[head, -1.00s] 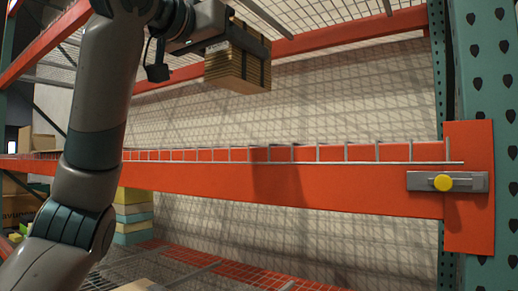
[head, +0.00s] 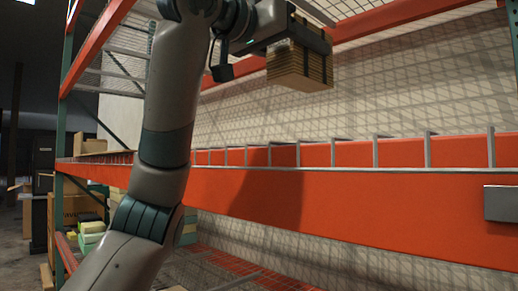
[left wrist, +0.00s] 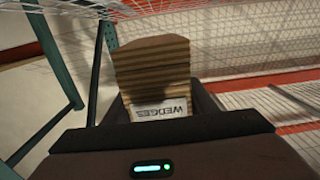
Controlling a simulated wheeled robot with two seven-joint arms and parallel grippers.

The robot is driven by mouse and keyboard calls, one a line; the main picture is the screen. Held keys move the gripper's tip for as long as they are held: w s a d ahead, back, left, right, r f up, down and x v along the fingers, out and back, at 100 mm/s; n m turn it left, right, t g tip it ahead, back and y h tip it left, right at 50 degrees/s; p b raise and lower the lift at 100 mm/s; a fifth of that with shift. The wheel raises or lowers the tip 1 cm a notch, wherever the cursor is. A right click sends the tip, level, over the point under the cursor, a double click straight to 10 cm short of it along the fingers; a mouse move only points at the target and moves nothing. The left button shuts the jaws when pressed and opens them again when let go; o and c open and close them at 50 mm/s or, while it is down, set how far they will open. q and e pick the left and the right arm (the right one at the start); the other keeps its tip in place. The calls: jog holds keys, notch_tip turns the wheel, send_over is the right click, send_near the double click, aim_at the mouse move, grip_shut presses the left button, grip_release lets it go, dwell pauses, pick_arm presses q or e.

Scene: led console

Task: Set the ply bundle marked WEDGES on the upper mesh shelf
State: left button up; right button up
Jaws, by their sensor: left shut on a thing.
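The ply bundle marked WEDGES (head: 300,68) is a tan layered stack with dark straps. My left gripper (head: 298,40) is shut on it and holds it high in the air, above the middle orange beam (head: 330,205). In the left wrist view the bundle (left wrist: 153,70) sits between the jaws (left wrist: 157,100), and its white WEDGES label reads upside down. A mesh shelf (head: 335,8) with an orange front beam lies at the top of the head view. The surface of the shelf behind the middle beam is hidden. My right gripper is not in view.
Upright grey wire dividers (head: 297,155) line the middle beam. A cardboard box (head: 92,146) stands at that shelf's left end. Below are a lower mesh shelf (head: 225,262) and stacked yellow and green blocks (head: 92,228). A green post (head: 62,125) bounds the rack at left.

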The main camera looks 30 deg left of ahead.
pick_arm(q)
jog(key=shift+s+r, duration=0.1)
jog(key=shift+s, duration=0.15)
jog(key=shift+a, duration=0.1)
jog(key=shift+w+a+f, duration=0.2)
jog(key=shift+w+f, duration=0.05)
jog(key=w+a+f+p, duration=0.1)
jog(key=a+f+p, duration=0.1)
jog(key=a, duration=0.3)
jog(key=a+f+p, duration=0.2)
jog(key=a+f, duration=0.2)
jog(key=a, duration=0.2)
jog(key=shift+w+f, duration=0.3)
jog(key=shift+w, duration=0.05)
jog(key=shift+f, duration=0.1)
jog(key=shift+f+p, duration=0.95)
jog(key=shift+f, duration=0.95)
